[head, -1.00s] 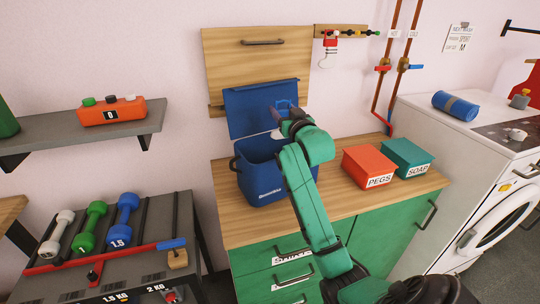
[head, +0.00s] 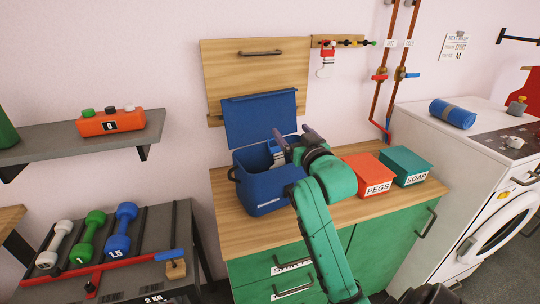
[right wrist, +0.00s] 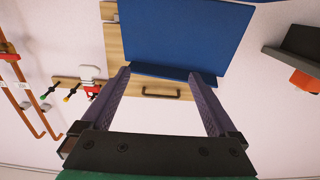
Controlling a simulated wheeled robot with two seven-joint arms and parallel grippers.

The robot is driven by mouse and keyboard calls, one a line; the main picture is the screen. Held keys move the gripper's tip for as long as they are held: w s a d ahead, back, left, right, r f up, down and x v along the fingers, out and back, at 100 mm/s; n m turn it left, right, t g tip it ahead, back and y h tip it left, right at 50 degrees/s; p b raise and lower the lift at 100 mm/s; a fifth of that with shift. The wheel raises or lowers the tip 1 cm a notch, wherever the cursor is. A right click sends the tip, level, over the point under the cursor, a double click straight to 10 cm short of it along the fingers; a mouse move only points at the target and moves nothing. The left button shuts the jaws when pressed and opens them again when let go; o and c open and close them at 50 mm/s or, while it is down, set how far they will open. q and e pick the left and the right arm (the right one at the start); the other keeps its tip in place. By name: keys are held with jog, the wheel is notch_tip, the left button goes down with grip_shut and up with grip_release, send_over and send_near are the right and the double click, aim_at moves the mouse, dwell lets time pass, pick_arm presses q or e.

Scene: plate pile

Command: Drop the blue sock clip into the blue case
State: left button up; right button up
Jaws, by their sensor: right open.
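The blue case (head: 268,189) stands on the wooden counter with its lid (head: 262,118) raised against the back wall. A blue and white shape (head: 275,148), which looks like the blue sock clip with its sock, shows inside the case opening; part of it is hidden by my gripper and the rim. My right gripper (head: 296,138) is open just above the back right of the case. In the right wrist view, its fingers (right wrist: 158,75) are spread with nothing between them, and the blue lid (right wrist: 190,35) shows beyond. My left gripper is not in view.
A red PEGS box (head: 368,176) and a green SOAP box (head: 405,165) stand right of the case. A red clip with a white sock (head: 327,58) hangs on the wall rail. Dumbbells (head: 123,230) lie on a rack at the left. The counter's front left is clear.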

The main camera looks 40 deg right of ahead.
jog(key=p+v, duration=0.4)
jog(key=v, duration=0.2)
jog(key=shift+s, duration=0.2)
jog(key=shift+w, duration=0.1)
